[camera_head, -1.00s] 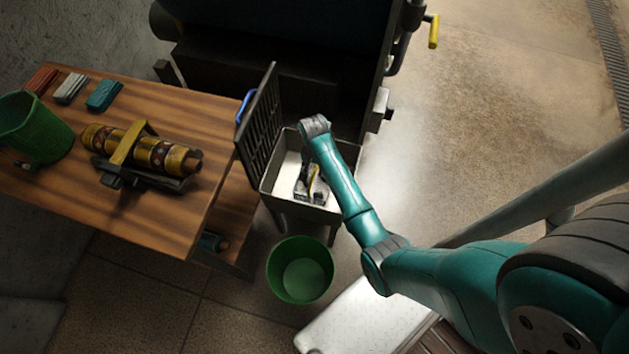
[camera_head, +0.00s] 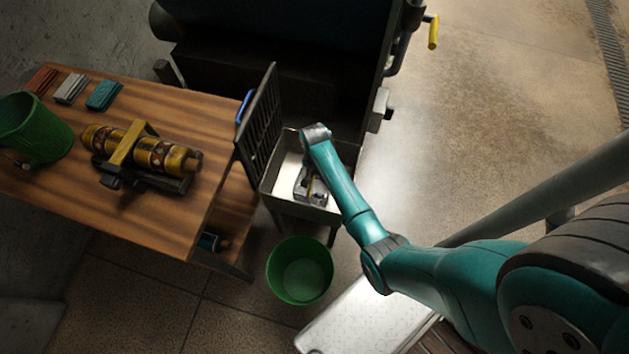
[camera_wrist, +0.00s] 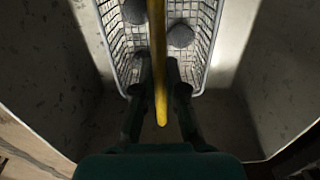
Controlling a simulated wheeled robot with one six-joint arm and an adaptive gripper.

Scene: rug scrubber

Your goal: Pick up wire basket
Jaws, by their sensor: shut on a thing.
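The wire basket (camera_wrist: 204,52) is a pale mesh basket with a yellow handle (camera_wrist: 157,25) across its top and dark round pieces inside. It sits inside a grey open tub, seen from above in the wrist view. My gripper (camera_wrist: 160,82) has its two dark fingers on either side of the yellow handle and is shut on it. In the head view my gripper (camera_head: 316,188) is down in the tub, and my wrist and arm hide much of the basket.
The grey tub (camera_head: 284,206) closely surrounds the basket, with a dark slatted grate (camera_head: 261,122) upright at its left. A green bucket (camera_head: 300,270) stands in front. A wooden table (camera_head: 140,215) with a yellow roller is at left, with a dark machine behind. The right floor is open.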

